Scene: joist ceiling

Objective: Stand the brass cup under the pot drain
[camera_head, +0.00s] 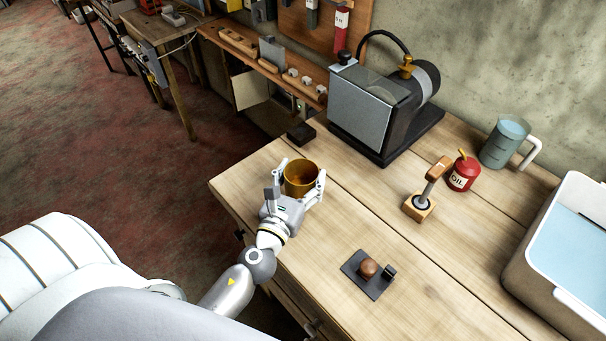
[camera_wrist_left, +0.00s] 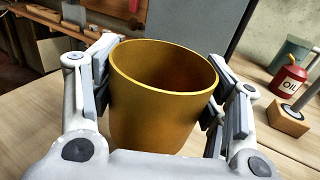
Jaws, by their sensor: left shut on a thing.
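The brass cup (camera_head: 301,178) is upright, open end up, near the left edge of the wooden workbench (camera_head: 330,235). My left gripper (camera_head: 300,184) is shut on it, a finger on each side. In the left wrist view the cup (camera_wrist_left: 160,105) fills the middle between the fingers, and it looks empty. Its base is hidden, so I cannot tell whether it touches the bench. A grey, box-fronted machine (camera_head: 362,108) with a brass fitting (camera_head: 407,68) on top stands behind the cup. I cannot make out a drain on it. My right gripper is not in view.
A small dark block (camera_head: 301,134) lies behind the cup. A wooden-handled tool on a block (camera_head: 420,206), a red oil can (camera_head: 462,174), a blue jug (camera_head: 504,143) and a white basin of water (camera_head: 540,262) stand to the right. A dark plate with a brown knob (camera_head: 368,268) lies in front.

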